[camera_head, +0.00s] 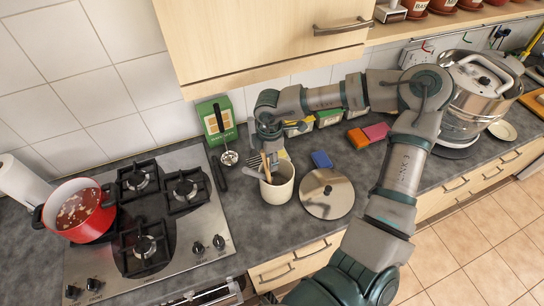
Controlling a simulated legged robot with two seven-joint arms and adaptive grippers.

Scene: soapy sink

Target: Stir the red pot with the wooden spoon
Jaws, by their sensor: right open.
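The red pot (97,226) stands on the left part of the gas hob, with soup-like contents showing inside. A wooden utensil (266,168), likely the wooden spoon, stands in a cream utensil crock (277,191) among other utensils. Its lower end is hidden in the crock. My right gripper (268,137) is open just above the crock, by the tops of the utensils. I cannot tell whether its fingers touch the wooden handle. My left gripper is not in view.
The steel hob (209,262) has bare burners right of the pot. A round lid (326,193) lies right of the crock. A ladle (229,157) and a green box (216,121) are behind left. Cupboards hang above.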

